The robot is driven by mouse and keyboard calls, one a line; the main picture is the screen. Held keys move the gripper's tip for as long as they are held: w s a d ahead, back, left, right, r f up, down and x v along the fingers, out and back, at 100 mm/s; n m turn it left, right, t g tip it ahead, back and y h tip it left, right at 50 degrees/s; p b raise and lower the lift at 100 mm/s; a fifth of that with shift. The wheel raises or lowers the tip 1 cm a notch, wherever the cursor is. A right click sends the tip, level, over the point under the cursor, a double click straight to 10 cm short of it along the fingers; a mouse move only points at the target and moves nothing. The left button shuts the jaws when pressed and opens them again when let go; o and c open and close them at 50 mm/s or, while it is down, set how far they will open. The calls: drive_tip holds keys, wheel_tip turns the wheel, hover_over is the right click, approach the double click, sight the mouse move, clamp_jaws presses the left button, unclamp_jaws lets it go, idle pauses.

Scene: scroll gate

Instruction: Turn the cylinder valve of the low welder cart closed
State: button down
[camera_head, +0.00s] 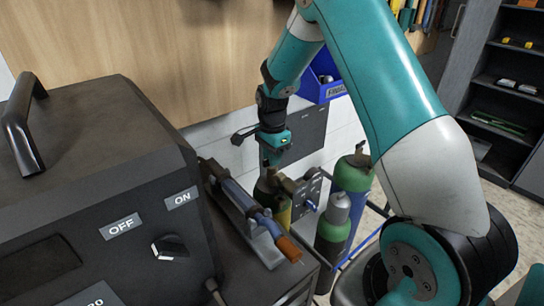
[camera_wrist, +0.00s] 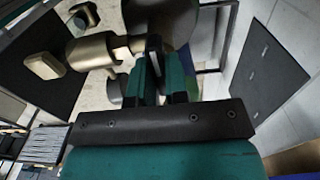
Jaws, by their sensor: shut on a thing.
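The brass cylinder valve (camera_head: 287,184) sits above a yellow cylinder (camera_head: 284,214), behind the welder in the head view. My gripper (camera_head: 270,162) points down at it from above, and its fingertips are partly lost against the fittings. In the wrist view the brass valve body (camera_wrist: 98,50) runs sideways to my teal fingers (camera_wrist: 164,72). The fingers are shut on the valve at its right end. The part between them is mostly hidden, so I cannot tell the valve's turn position.
A dark welder box (camera_head: 95,170) with ON and OFF labels fills the left. A torch (camera_head: 250,205) lies in a holder beside it. Green cylinders (camera_head: 333,228) stand close on the right. A blue bin (camera_head: 322,80) hangs on the wall behind my arm.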

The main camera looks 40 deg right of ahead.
drive_tip(key=c, duration=1.1)
unclamp_jaws()
drive_tip(key=shift+r, duration=0.1)
wheel_tip(320, 180, up, 17)
drive_tip(key=shift+r+b, duration=0.15)
drive_tip(key=shift+b, duration=1.1)
